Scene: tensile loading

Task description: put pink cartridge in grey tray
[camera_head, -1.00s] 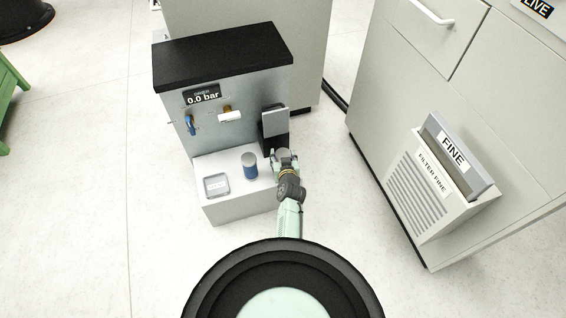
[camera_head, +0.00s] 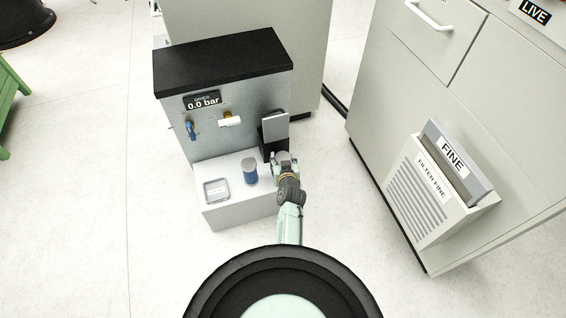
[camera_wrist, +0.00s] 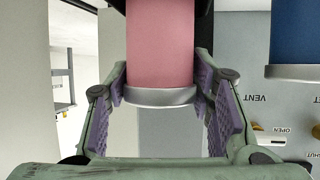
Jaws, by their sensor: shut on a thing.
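The pink cartridge (camera_wrist: 160,45), with a pale end cap, is between the purple-padded fingers of my gripper (camera_wrist: 162,98) in the wrist view. My gripper is shut on it, and its far end runs out at the top of the frame beside dark parts. In the head view my gripper (camera_head: 285,158) is by the black holder (camera_head: 275,142) at the right of the bench unit; the cartridge is not clearly visible there. The small grey tray (camera_head: 216,201) lies at the left of the unit's white ledge.
A blue cartridge (camera_head: 250,173) stands on the ledge between the tray and my gripper; it also shows in the wrist view (camera_wrist: 295,35). The unit's face (camera_head: 205,125) has a blue valve and a 0.0 bar display. A cabinet (camera_head: 400,80) stands to the right.

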